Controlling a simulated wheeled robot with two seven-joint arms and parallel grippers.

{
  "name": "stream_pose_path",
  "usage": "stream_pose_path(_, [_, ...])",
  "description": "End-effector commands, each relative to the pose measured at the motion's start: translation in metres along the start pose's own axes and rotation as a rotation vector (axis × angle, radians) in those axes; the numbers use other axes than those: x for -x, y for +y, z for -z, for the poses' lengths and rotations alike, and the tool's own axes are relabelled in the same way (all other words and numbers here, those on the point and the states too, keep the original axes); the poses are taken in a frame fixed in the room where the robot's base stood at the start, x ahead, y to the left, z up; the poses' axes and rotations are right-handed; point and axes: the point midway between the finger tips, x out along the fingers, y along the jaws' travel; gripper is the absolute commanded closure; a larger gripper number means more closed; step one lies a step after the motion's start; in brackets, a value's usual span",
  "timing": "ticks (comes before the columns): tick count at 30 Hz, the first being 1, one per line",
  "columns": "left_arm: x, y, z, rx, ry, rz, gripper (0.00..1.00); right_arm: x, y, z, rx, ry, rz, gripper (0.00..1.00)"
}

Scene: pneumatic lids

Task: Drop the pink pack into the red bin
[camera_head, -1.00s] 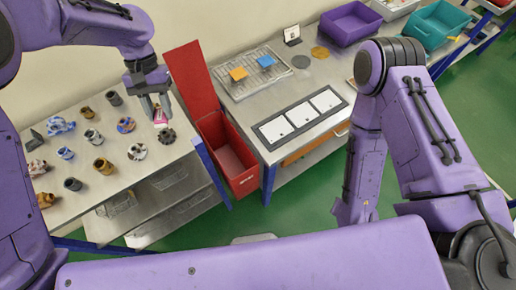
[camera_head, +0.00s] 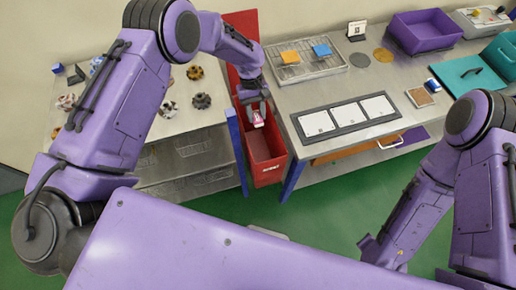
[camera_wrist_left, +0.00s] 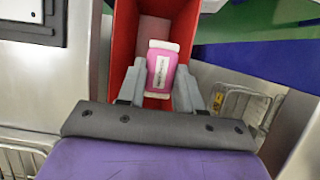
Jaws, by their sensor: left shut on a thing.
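The pink pack (camera_head: 258,119) has white ends and a white label. My left gripper (camera_head: 257,115) is shut on it and holds it over the opening of the red bin (camera_head: 266,173). In the left wrist view the pack (camera_wrist_left: 161,72) sits between the two grey fingers of my left gripper (camera_wrist_left: 160,88), with the walls of the red bin (camera_wrist_left: 124,45) around it and the bin floor beyond. The bin's red lid stands open at the back. My right arm is at the right of the head view; its fingertips do not show.
The left table (camera_head: 200,125) holds several small mechanical parts. The right bench carries a framed panel with white lids (camera_head: 346,116), a wire rack (camera_head: 306,62) with orange and blue pieces, and a purple bin (camera_head: 425,32). The bin stands between the tables.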

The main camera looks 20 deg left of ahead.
Motion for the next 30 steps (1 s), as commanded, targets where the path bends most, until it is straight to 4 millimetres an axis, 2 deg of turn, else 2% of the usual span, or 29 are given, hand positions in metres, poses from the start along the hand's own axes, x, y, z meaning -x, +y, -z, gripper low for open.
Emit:
stream_pose_path(1, [-0.012,-0.001,0.005,0.000,-0.001,0.001,0.94,-0.011,-0.001,-0.004,0.000,0.000,0.000,0.57])
stream_pose_path(9, [-0.045,-0.002,0.019,0.001,-0.001,0.001,0.94,-0.040,-0.004,-0.016,0.000,0.000,0.000,0.57])
stream_pose_path(18, [-0.045,-0.002,0.019,0.000,-0.001,0.001,0.94,-0.039,-0.004,-0.016,0.000,0.000,0.000,0.57])
stream_pose_path(19, [-0.045,-0.001,0.019,-0.001,-0.001,0.001,0.55,-0.039,-0.004,-0.016,0.000,0.000,0.000,0.57])
stream_pose_path(21, [-0.045,-0.001,0.019,-0.001,-0.001,0.002,0.35,-0.039,-0.004,-0.016,0.000,0.000,0.000,0.57])
stream_pose_path(30, [-0.043,-0.001,0.019,-0.001,0.000,0.001,0.35,-0.040,-0.004,-0.017,0.000,0.000,0.000,0.57])
